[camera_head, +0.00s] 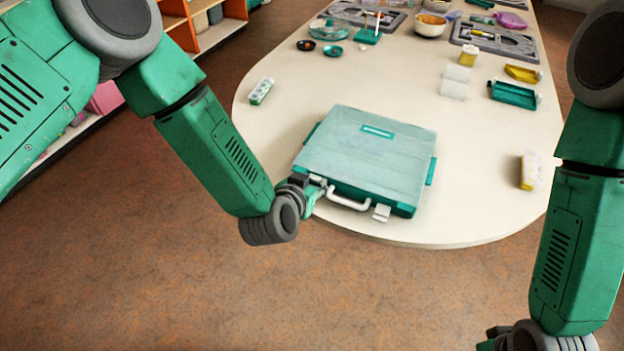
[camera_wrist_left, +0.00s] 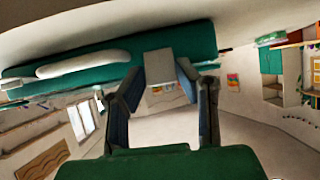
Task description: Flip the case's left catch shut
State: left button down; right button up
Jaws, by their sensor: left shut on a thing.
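The case (camera_head: 368,155) lies flat near the table's front end, with its pale translucent lid down over the green body. A white handle (camera_head: 348,203) is on its front side; the handle also shows in the left wrist view (camera_wrist_left: 85,63). The right catch (camera_head: 381,212) sticks out from the front edge. My left gripper (camera_head: 314,190) is at the case's front left corner, hiding the left catch in the head view. In the left wrist view, its fingers (camera_wrist_left: 162,85) are closed on the grey left catch (camera_wrist_left: 160,66). My right gripper (camera_head: 490,341) is at the bottom edge, its fingers mostly cut off.
A green and white box (camera_head: 262,91) stands left behind the case. A yellow and white item (camera_head: 530,170) stands to the right, with a green tray (camera_head: 514,94) behind it. Bowls and grey boards are farther back.

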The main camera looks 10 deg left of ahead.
pick_arm(q)
jog(key=shift+d, duration=0.1)
dwell(0.8)
jog(key=c, duration=1.2)
grip_release()
jog(key=shift+s+r, duration=0.1)
jog(key=s+f+p+v, duration=0.1)
jog(key=f+p+v, duration=0.1)
jog(key=p+v, duration=0.6)
jog(key=shift+v, duration=4)
jog(key=shift+w, duration=0.1)
jog(key=shift+p, duration=0.4)
